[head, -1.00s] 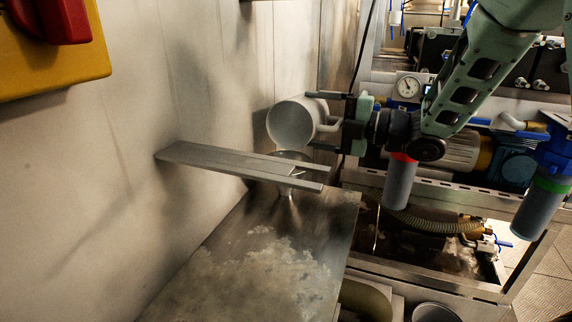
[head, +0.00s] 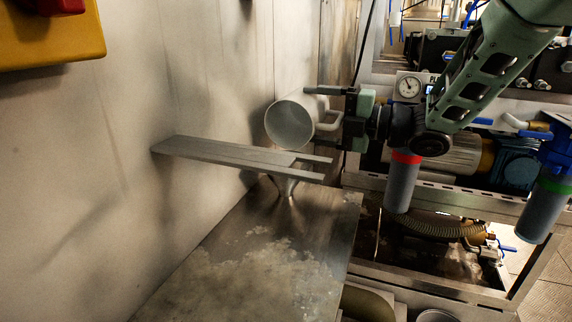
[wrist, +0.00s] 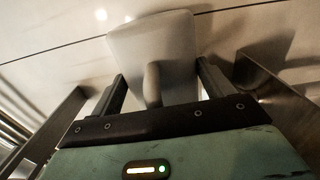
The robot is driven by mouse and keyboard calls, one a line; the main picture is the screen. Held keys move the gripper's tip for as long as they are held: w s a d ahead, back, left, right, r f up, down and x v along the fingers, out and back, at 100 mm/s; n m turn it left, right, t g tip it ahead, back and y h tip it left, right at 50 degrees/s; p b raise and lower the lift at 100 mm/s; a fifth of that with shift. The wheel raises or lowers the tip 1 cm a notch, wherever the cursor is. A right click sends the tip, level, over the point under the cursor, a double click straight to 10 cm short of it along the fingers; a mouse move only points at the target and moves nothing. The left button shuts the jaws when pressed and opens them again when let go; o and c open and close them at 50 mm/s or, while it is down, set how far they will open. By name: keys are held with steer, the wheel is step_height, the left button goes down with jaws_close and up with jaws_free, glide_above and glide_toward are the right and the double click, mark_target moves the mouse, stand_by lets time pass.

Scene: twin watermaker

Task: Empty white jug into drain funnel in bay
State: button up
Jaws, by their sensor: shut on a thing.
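The white jug (head: 291,122) is tipped on its side in the head view, its open mouth facing left and toward the camera. The drain funnel (head: 285,184) is a metal cone below the jug, partly hidden by the forked bracket. The jug is above the funnel and apart from it. I cannot see any liquid pouring.
A flat metal bracket (head: 220,154) with a forked end sticks out from the pale wall, just below the jug. A metal bench top (head: 215,260) with whitish crust lies underneath. Filter housings (head: 402,185) and a gauge stand at the right.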

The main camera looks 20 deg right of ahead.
steer(key=shift+s+a+r+n+b, duration=0.25)
steer(key=shift+r+n+b, duration=0.25)
steer(key=shift+n+b, duration=0.55)
steer(key=shift+m, duration=0.25)
stand_by(0.6)
steer(key=m+p, duration=0.1)
steer(key=p, duration=0.1)
steer(key=shift+w+d+r+p, duration=0.15)
steer(key=shift+d+r+p, duration=0.05)
steer(key=shift+p, duration=0.1)
steer(key=shift+w+d+f+m+p, duration=0.1)
steer(key=shift+w+f+m+p, duration=0.05)
steer(key=shift+f+m+p, duration=0.3)
steer(key=shift+w+d+f+m+p, duration=0.1)
steer(key=shift+w+f+m+p, duration=0.05)
steer(key=shift+f+m+p, duration=0.3)
steer(key=shift+f, duration=0.2)
